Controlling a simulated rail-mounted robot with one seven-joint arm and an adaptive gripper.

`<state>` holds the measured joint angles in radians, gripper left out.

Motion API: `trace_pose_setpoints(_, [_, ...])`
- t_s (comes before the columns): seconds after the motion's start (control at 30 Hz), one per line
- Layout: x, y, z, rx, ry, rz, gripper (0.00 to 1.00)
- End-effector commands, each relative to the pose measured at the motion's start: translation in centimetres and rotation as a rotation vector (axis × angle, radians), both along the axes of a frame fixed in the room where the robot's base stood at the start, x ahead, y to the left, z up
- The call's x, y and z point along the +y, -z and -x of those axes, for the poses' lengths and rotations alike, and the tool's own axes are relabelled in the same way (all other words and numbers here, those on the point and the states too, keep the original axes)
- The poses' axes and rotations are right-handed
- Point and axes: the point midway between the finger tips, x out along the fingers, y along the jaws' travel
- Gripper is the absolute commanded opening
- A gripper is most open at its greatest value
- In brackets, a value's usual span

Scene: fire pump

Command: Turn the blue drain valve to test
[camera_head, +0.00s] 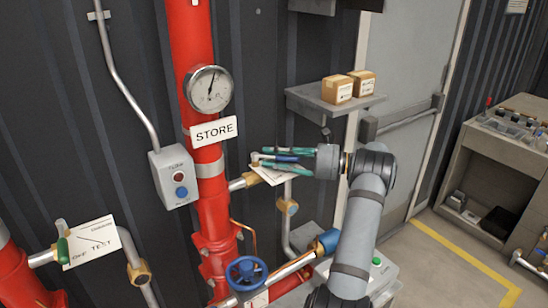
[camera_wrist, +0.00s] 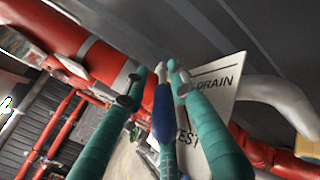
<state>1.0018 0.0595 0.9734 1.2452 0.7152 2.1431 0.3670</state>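The blue drain valve handle (camera_head: 285,158) sits beside the red riser pipe, at a brass fitting with a small white sign (camera_head: 283,175) below it. My gripper (camera_head: 262,158) reaches it from the right, its two green fingers one on each side of the handle. In the wrist view the blue handle (camera_wrist: 163,115) lies lengthwise between my fingers (camera_wrist: 157,74), nearer the right one, with a gap on the left. My gripper looks open around it. The sign behind (camera_wrist: 214,98) reads DRAIN and part of TEST; my right finger hides the rest.
A shelf with two cartons (camera_head: 338,89) is above right.

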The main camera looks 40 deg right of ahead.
Motion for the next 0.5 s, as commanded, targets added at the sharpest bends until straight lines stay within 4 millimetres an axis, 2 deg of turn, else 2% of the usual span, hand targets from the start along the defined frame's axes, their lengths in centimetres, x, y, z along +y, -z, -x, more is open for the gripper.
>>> trace_pose_setpoints(0.13, [0.04, 0.14, 0.01, 0.002, 0.000, 0.001, 0.36])
trace_pose_setpoints(0.5, [-0.43, 0.23, 0.50, 0.004, 0.000, 0.002, 0.36])
